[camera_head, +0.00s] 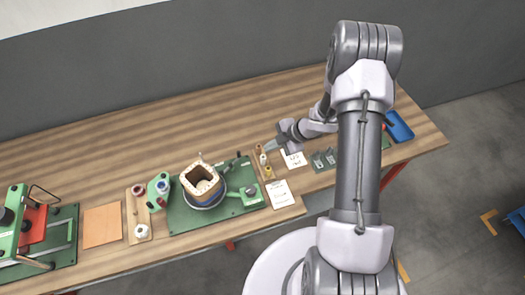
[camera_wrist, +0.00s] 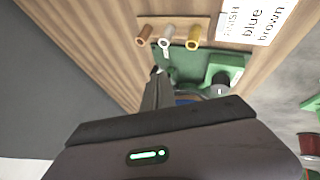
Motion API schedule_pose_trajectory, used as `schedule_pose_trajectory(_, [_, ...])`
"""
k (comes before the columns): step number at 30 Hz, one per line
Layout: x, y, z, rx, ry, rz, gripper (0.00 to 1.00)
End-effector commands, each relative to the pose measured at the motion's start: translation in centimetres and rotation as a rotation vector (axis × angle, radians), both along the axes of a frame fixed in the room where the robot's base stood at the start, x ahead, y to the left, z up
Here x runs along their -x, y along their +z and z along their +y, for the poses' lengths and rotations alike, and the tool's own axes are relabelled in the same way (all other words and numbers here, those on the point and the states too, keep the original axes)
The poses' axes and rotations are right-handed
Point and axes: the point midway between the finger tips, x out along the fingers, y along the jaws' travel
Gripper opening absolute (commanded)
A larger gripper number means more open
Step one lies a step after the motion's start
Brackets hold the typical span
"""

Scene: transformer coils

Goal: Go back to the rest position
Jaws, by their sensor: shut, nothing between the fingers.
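My gripper (camera_head: 287,138) hangs over the back middle of the wooden bench (camera_head: 250,105), just right of a small wooden strip with pegs (camera_head: 263,163). Its fingers are shut and hold nothing. In the wrist view the dark fingers (camera_wrist: 156,82) point up the picture, towards the strip, where a copper-coloured, a silver and a gold peg (camera_wrist: 193,37) stand in a row. I cannot tell the gap between the fingertips and the bench. My arm reaches over the right part of the bench and hides some of it.
A square coil (camera_head: 202,184) stands on a green base left of the strip. A green and red press (camera_head: 32,228) is at far left. Printed cards (camera_head: 279,194), small metal parts (camera_head: 324,158) and a blue tray (camera_head: 398,127) lie to the right. The bench's back is clear.

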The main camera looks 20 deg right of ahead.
Motion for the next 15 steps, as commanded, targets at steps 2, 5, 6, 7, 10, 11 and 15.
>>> schedule_pose_trajectory(2, [0.14,0.58,-0.37,0.000,0.000,0.000,0.00])
schedule_pose_trajectory(5, [0.22,0.78,-0.55,0.000,0.002,0.000,0.00])
schedule_pose_trajectory(6, [0.23,0.79,-0.57,0.000,0.002,0.001,0.00])
schedule_pose_trajectory(7, [0.24,0.78,-0.57,0.000,0.002,0.001,0.00])
schedule_pose_trajectory(10, [0.26,0.74,-0.57,0.000,0.001,0.002,0.00])
schedule_pose_trajectory(11, [0.26,0.74,-0.57,0.000,0.001,0.002,0.00])
schedule_pose_trajectory(15, [0.26,0.72,-0.56,0.000,0.001,0.002,0.00])
